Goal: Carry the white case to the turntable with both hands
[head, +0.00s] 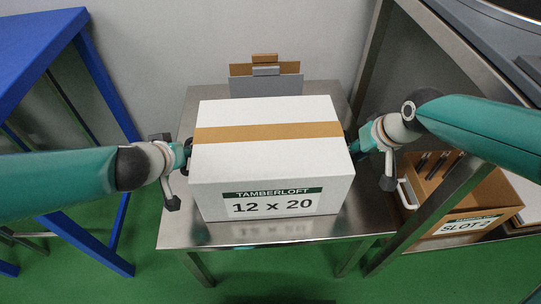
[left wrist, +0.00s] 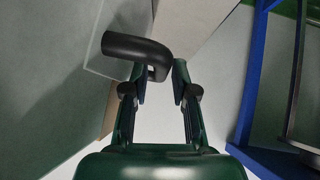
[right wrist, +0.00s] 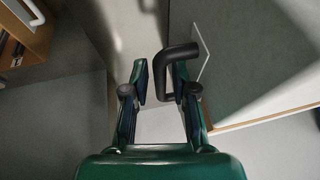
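The white case (head: 268,165) has a brown tape band and a label reading TAMBERLOFT 12 x 20. It stands upright on a steel table (head: 300,232). My left gripper (head: 186,152) is at its left side and my right gripper (head: 355,146) at its right side. In the left wrist view, a black handle (left wrist: 135,46) reaches between the open fingers. In the right wrist view, another black handle (right wrist: 178,55) has its lower part between the open fingers. Neither gripper is visibly closed on its handle. I cannot identify the turntable in these views.
A grey and brown folded carton piece (head: 265,84) stands behind the case. A blue frame table (head: 40,50) is at the left. At the right are a steel frame post (head: 437,208) and a brown box marked SLOT (head: 470,212). Green floor shows in front.

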